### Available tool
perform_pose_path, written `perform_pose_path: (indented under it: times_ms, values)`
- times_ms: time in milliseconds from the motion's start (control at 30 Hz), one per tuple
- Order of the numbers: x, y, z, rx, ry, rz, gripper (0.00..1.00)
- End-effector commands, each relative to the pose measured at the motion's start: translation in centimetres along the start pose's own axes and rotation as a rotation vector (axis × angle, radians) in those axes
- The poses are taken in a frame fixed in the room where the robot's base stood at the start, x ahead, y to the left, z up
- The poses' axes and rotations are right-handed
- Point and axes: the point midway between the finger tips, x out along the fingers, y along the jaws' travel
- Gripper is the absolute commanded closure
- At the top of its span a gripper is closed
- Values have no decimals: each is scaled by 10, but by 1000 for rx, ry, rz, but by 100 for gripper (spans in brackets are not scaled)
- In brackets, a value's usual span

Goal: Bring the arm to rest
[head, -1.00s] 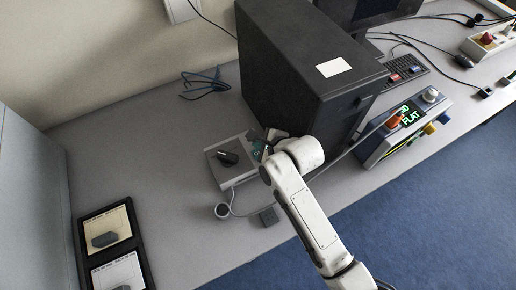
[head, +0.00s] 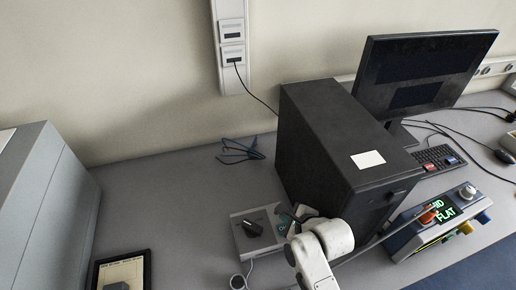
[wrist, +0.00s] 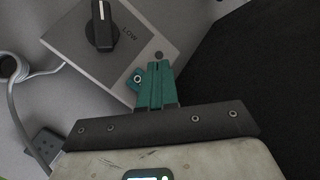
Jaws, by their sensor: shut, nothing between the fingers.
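My gripper (wrist: 157,82) shows in the wrist view with its teal fingers together and nothing between them. The fingertips overlap the edge of a light grey box (wrist: 75,35) with a black knob (wrist: 101,28) marked LOW; I cannot tell if they touch it. In the head view my white arm (head: 318,262) reaches up from the bottom edge, and my gripper (head: 288,222) is at the right side of that box (head: 246,243), in front of the black computer tower. My wrist partly hides it.
The black computer tower (head: 335,135) stands close behind and right of my gripper. A control box with a green display (head: 446,214) is to the right. A monitor (head: 425,70) and keyboard (head: 437,159) are behind. A grey cabinet (head: 45,210) stands at the left.

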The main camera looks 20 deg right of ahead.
Motion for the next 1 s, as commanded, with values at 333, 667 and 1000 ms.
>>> perform_pose_path:
  times_ms: [333, 667, 1000]
  values:
    - [-11, 18, -15, -182, 38, 49, 100]
    - [-58, 67, -64, -785, 102, 253, 100]
    - [-133, 115, -126, -1489, 28, 574, 100]
